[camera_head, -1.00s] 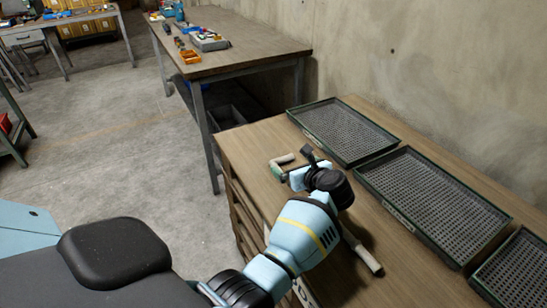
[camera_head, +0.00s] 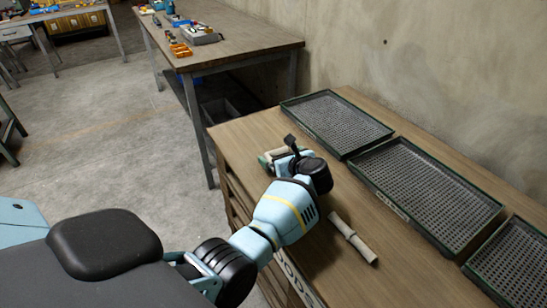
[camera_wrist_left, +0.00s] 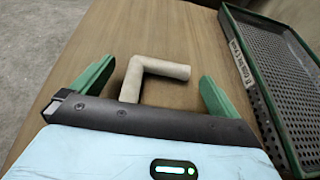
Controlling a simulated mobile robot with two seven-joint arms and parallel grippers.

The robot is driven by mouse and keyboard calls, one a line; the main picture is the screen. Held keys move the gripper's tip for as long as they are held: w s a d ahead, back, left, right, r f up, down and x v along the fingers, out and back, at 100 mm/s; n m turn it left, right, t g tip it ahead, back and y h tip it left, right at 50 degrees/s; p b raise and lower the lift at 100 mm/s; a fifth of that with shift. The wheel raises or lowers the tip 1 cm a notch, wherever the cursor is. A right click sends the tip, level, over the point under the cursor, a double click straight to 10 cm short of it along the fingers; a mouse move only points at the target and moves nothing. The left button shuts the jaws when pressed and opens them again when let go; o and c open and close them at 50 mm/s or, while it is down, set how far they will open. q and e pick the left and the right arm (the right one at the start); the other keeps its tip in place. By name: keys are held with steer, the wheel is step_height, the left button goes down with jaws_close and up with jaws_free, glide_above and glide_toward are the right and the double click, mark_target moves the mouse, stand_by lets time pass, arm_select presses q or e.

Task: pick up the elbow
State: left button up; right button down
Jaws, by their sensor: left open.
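The elbow (camera_wrist_left: 163,69) is a beige L-shaped pipe piece lying on the wooden workbench. In the left wrist view it lies between the two green fingers of my left gripper (camera_wrist_left: 157,74), with clear gaps on both sides. One leg runs toward the palm and its near end is hidden by the dark gripper edge. In the head view my left gripper (camera_head: 276,160) is low over the bench's far left part and hides most of the elbow. The fingers are open and hold nothing. My right gripper does not show.
A straight beige pipe piece (camera_head: 352,238) lies on the bench beside my left arm. Green-rimmed perforated trays (camera_head: 340,153) line the wall side of the workbench (camera_head: 235,140). Another table (camera_head: 235,52) with tools stands beyond. The bench between the pipe and trays is clear.

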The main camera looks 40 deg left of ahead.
arm_select(q)
steer(key=shift+x, duration=1.35)
steer(key=c, duration=1)
steer(key=shift+c, duration=0.2)
